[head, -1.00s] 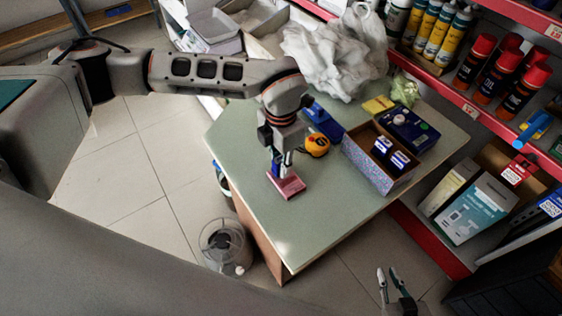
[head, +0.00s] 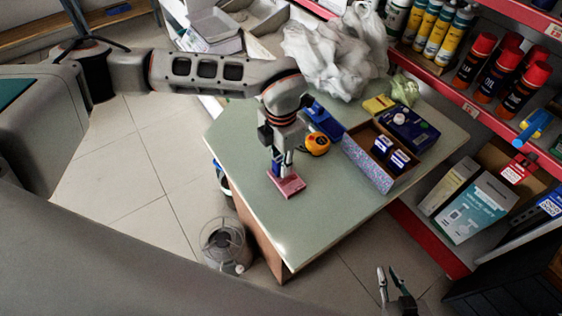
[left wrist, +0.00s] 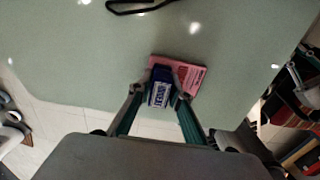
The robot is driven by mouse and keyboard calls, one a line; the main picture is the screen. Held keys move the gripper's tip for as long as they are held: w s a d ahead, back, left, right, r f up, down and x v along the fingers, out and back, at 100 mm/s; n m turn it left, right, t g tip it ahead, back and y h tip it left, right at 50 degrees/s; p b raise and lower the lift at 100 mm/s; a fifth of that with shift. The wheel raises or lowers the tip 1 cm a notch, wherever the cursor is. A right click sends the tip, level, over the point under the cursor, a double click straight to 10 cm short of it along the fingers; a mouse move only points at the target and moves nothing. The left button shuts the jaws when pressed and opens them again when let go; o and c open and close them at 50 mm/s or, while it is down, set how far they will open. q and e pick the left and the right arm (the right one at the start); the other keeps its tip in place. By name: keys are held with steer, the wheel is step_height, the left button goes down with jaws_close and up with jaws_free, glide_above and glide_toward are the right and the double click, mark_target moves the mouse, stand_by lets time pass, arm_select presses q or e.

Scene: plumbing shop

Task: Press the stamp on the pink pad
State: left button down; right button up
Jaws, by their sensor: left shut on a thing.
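The pink pad (head: 289,187) lies on the pale green table near its front left edge. It also shows in the left wrist view (left wrist: 190,76). My left gripper (head: 281,167) points down over the pad and is shut on the blue stamp (left wrist: 160,88), which has a white label. The stamp is at the pad, over its left part in the left wrist view. Whether its underside touches the pad is hidden. My right gripper (head: 390,285) is at the bottom right, away from the table, with its two fingers apart and nothing between them.
A patterned box (head: 371,168) with blue-and-white items stands right of the pad. A yellow-orange round thing (head: 317,144) and a blue object (head: 324,121) lie behind the pad. A crumpled white bag (head: 338,55) is at the back. The table's front right is clear.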

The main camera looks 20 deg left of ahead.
mark_target(281, 157)
stand_by(0.3)
arm_select(q)
steer(key=shift+r+p, duration=1.35)
steer(key=shift+r, duration=0.5)
steer(key=shift+r+p, duration=0.75)
steer(key=shift+r, duration=0.35)
